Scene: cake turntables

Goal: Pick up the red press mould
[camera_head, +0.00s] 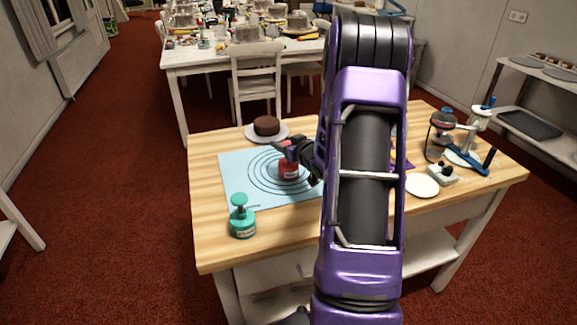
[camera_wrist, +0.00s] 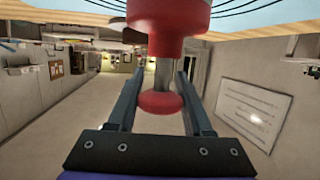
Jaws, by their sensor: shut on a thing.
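The red press mould (camera_head: 289,168) is over the ringed area of the light blue mat (camera_head: 235,180) on the wooden table. I cannot tell whether its base touches the mat. My gripper (camera_head: 287,150) is at its top, shut on it. In the wrist view the mould's red body (camera_wrist: 168,18), grey stem and round red knob (camera_wrist: 160,102) show, with the stem between the fingers of my gripper (camera_wrist: 163,76). My purple arm hides part of the table and the mat's right side.
A teal press mould (camera_head: 242,220) stands at the mat's front left corner. A chocolate cake (camera_head: 266,125) on a plate is behind the mat. A white disc (camera_head: 422,186), a small white box (camera_head: 442,175) and a blue-handled stand (camera_head: 470,155) are on the right.

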